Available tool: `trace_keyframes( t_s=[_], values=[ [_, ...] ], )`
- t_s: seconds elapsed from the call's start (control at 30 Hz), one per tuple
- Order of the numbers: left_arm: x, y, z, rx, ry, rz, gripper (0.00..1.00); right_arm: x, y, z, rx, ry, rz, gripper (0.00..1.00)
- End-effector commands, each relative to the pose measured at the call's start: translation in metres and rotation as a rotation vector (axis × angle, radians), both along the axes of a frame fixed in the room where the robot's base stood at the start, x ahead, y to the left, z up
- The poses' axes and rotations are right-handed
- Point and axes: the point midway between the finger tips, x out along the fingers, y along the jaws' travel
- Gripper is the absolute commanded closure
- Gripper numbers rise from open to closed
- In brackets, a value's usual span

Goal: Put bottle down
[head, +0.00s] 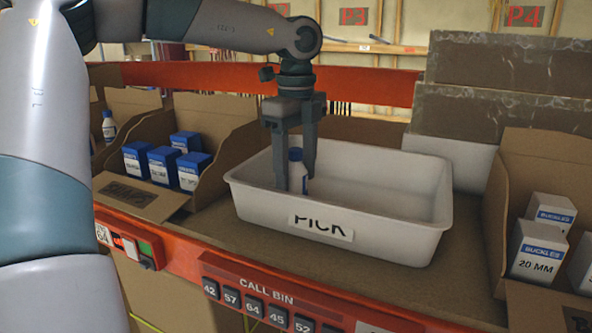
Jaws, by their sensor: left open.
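A small white bottle (296,156) with a blue band stands upright inside the white bin marked PICK (420,235), toward its left end. My left gripper (295,188) points straight down into the bin. Its two fingers are open, one on each side of the bottle, and they partly hide it. I cannot tell whether a finger touches the bottle. The rest of the bin floor is empty. My right gripper is not in view.
A cardboard bin (140,195) with several blue and white boxes stands left of the white bin. Another cardboard bin (545,150) with white boxes stands at the right. An orange shelf edge (185,250) runs along the front, and an orange beam (240,78) behind.

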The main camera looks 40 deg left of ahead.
Motion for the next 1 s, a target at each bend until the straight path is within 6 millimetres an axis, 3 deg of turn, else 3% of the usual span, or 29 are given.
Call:
trace_keyframes(
  t_s=[0.27, 0.7, 1.0],
  values=[
    [0.001, 0.0, 0.031, 0.001, -0.004, 0.001, 0.45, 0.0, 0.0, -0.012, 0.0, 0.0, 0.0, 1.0],
    [0.001, 0.0, 0.106, 0.001, -0.002, 0.001, 0.45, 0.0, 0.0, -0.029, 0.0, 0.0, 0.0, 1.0],
    [0.0, -0.001, 0.121, -0.001, 0.002, -0.001, 0.45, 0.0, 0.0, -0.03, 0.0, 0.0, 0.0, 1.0]
  ],
)
